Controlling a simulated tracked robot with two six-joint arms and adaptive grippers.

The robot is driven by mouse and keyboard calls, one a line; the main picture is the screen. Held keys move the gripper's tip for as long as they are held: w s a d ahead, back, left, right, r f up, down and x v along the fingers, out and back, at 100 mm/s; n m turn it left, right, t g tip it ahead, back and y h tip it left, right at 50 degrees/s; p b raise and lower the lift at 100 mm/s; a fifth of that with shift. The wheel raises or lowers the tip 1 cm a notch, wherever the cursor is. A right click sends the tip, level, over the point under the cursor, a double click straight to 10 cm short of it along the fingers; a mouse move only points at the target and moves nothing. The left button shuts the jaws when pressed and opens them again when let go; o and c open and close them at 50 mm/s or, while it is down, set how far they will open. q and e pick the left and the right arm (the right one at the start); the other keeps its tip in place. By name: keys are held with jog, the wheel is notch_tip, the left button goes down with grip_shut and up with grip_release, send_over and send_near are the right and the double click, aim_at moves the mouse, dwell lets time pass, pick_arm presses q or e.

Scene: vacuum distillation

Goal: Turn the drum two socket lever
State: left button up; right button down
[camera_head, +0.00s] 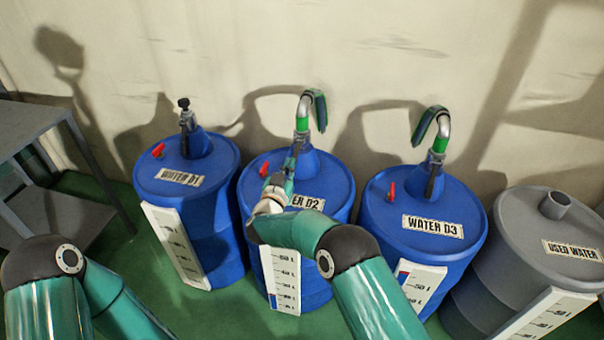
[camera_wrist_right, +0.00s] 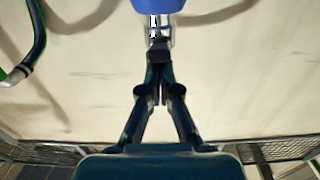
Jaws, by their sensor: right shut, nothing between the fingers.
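Drum two, the blue drum (camera_head: 338,192) with a label partly reading "D2", stands in the middle of the head view. Its socket carries a green and metal hose (camera_head: 303,115). A small red handle (camera_head: 264,169) stands on its lid. My right gripper (camera_head: 291,166) is over the lid at the front of the socket. In the right wrist view the right gripper (camera_wrist_right: 157,92) has its fingers together, just below a dark end piece (camera_wrist_right: 158,53) under the metal socket part (camera_wrist_right: 158,27). I cannot tell whether they touch. The socket lever is not clearly distinguishable. My left gripper is out of view.
Blue drum D1 (camera_head: 195,225) stands left of drum two, and blue drum D3 (camera_head: 455,255) stands right with its own hose (camera_head: 440,130). A grey used water drum (camera_head: 510,245) is at far right. A metal shelf (camera_head: 30,125) is at left. The wall (camera_head: 400,45) is close behind.

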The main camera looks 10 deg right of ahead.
jog(key=shift+w+f+b, duration=0.1)
jog(key=shift+f+b, duration=0.25)
dwell(0.3)
